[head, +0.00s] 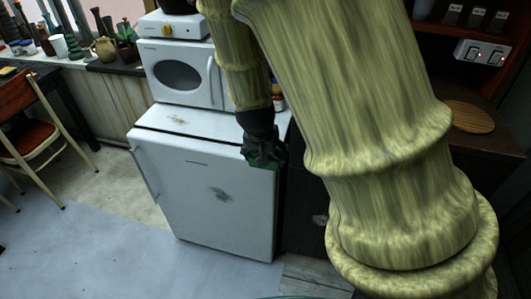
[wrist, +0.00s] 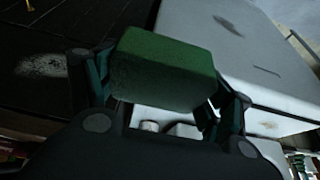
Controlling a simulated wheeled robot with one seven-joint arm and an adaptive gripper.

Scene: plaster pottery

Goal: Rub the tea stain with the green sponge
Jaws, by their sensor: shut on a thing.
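My gripper (head: 264,152) is shut on the green sponge (wrist: 165,70), which sits between its two fingers in the wrist view. In the head view only a little green shows at the gripper. The gripper is near the top right front edge of the white fridge (head: 205,225); contact cannot be told. A brownish stain (head: 178,120) lies on the fridge top, left of the gripper. A grey smudge (head: 221,194) marks the fridge door, below and left of the gripper. It also shows in the wrist view (wrist: 225,22). The brownish one looks like the tea stain.
A white microwave (head: 182,75) stands at the back of the fridge top, with a small appliance (head: 172,25) on it. A dark cabinet front right of the fridge has a pale patch (wrist: 40,66). A chair (head: 30,125) stands at left. Floor before the fridge is clear.

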